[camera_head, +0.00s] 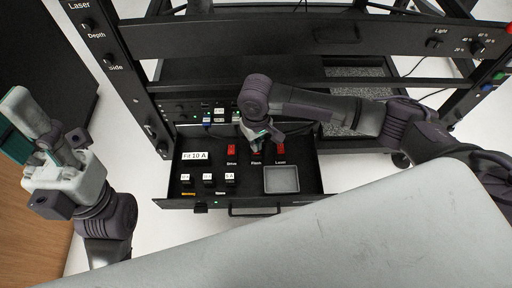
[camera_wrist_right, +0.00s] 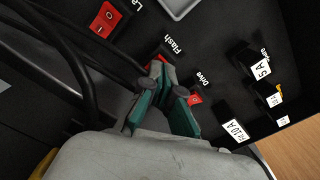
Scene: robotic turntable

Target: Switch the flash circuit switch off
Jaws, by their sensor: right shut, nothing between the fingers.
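The flash circuit switch is a red rocker (camera_wrist_right: 158,60) beside the label "Flash" in the drawer panel. My right gripper (camera_wrist_right: 163,74) is shut and empty, its teal-padded fingertips right at this rocker and covering part of it. I cannot tell whether they touch it or which way the rocker is tipped. In the head view my right gripper (camera_head: 258,140) reaches down over the middle switch and hides most of it. My left gripper (camera_head: 45,130) is raised at the far left, away from the drawer; its jaw opening is unclear.
The red Drive switch (camera_head: 231,150) and Laser switch (camera_head: 280,149) flank the flash switch closely. The open drawer (camera_head: 205,204) also holds black fuse blocks (camera_head: 208,179) and a grey square tray (camera_head: 281,179). Dark cables run beside the gripper in the wrist view. The rack frame stands behind.

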